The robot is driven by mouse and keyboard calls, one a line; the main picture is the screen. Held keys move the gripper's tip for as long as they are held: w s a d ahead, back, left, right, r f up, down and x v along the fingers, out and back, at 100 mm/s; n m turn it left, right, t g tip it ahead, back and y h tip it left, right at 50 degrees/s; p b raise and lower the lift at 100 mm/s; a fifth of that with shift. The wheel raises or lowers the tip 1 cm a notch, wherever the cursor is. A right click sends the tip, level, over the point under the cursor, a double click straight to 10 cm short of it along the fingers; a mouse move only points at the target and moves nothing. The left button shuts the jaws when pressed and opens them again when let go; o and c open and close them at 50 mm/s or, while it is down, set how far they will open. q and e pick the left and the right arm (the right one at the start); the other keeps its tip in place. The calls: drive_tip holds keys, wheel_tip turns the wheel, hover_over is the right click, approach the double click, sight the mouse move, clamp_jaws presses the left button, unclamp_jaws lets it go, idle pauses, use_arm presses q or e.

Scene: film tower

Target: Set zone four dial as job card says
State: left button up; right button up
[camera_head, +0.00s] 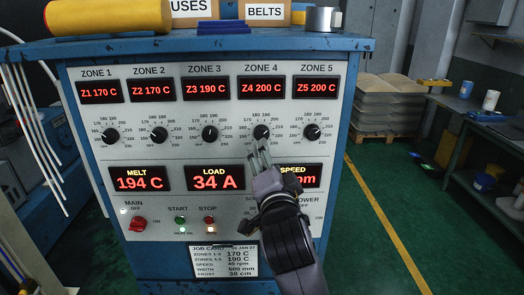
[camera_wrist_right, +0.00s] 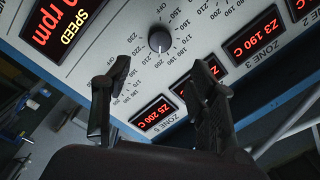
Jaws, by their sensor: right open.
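The zone 4 dial (camera_head: 261,132) is a round black knob in a printed temperature scale. Above it, the zone 4 display (camera_head: 262,87) reads Z4 200 C. The job card (camera_head: 224,262) low on the panel reads 170 C for zones 1-3 and apparently 190 C for zones 4-5. My right gripper (camera_head: 259,149) is just below the zone 4 dial in the head view. In the right wrist view its open fingers (camera_wrist_right: 161,64) are spread and empty, with the zone 4 knob (camera_wrist_right: 159,39) beyond them, apparently untouched. My left gripper is not in view.
The zone 3 dial (camera_head: 210,133) and zone 5 dial (camera_head: 311,132) flank it closely. The speed display (camera_head: 312,176) is partly hidden by my right gripper. A red main switch (camera_head: 138,223) sits lower left. Boxes, a yellow roll (camera_head: 108,17) and a metal cylinder stand on top.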

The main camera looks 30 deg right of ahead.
sight(262, 136)
drive_tip(key=p+x, duration=0.4)
drive_tip(key=x, duration=0.7)
drive_tip(key=shift+r, duration=0.15)
drive_tip(key=shift+w+d, duration=0.25)
drive_tip(key=shift+w, duration=0.2)
drive_tip(key=shift+c, duration=0.4)
drive_tip(key=c, duration=1.1)
